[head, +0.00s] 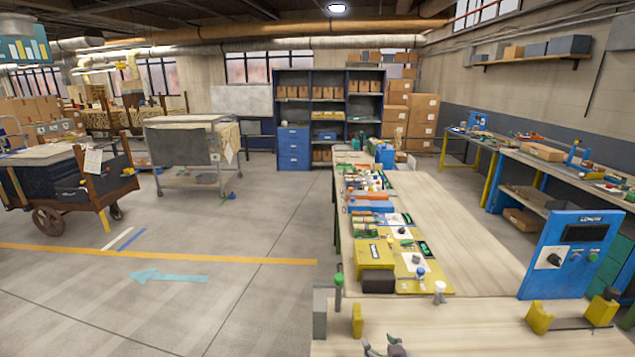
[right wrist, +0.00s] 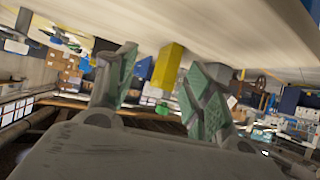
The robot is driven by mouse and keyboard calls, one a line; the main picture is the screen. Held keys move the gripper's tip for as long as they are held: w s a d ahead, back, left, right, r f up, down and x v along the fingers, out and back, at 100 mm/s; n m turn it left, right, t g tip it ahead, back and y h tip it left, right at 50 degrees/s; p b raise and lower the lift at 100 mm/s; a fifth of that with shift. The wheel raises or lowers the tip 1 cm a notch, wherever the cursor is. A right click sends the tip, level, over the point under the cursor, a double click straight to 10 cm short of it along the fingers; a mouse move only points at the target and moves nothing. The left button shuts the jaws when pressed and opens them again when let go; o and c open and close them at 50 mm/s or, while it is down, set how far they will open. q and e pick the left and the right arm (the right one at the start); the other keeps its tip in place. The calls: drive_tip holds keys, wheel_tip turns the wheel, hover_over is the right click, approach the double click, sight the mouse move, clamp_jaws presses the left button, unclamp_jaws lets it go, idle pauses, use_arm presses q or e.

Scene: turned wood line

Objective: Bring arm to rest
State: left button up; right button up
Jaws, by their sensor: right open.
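My right gripper (head: 383,346) shows at the bottom edge of the head view, over the near end of the pale wooden bench (head: 460,335). Its grey fingers stand apart and nothing is seen between them. In the right wrist view its two fingers (right wrist: 158,78), with greenish pads, are spread wide and empty. That view looks turned over, with a pale surface along the top. A yellow block (right wrist: 168,65) and a small green piece (right wrist: 162,108) show beyond the fingers, apart from them. My left gripper is in neither view.
A yellow post (head: 357,320) and a green-topped post (head: 338,285) stand left of the gripper. A blue control panel (head: 565,258) and yellow blocks (head: 600,310) stand to the right. Several small parts line the bench's left side; its middle is clear. A wooden cart (head: 70,185) stands far left.

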drive_tip(key=s+d+f+g+h, duration=0.1)
drive_tip(key=s+d+f+g, duration=0.2)
drive_tip(key=s, duration=0.7)
drive_tip(key=s+d+f+g+h, duration=0.1)
drive_tip(key=s+d+g, duration=0.3)
drive_tip(key=s, duration=0.7)
wheel_tip(320, 180, down, 32)
drive_tip(key=s+a+g, duration=0.1)
drive_tip(key=s+g, duration=0.1)
drive_tip(key=s+d+f, duration=0.2)
drive_tip(key=s+f, duration=0.8)
drive_tip(key=s, duration=0.1)
drive_tip(key=s+d+f+g, duration=0.1)
drive_tip(key=s+d+f, duration=0.1)
drive_tip(key=s+f, duration=0.8)
drive_tip(key=shift+s+f+g, duration=0.25)
drive_tip(key=shift+s+g, duration=0.05)
drive_tip(key=shift+s, duration=0.6)
drive_tip(key=shift+w, duration=0.15)
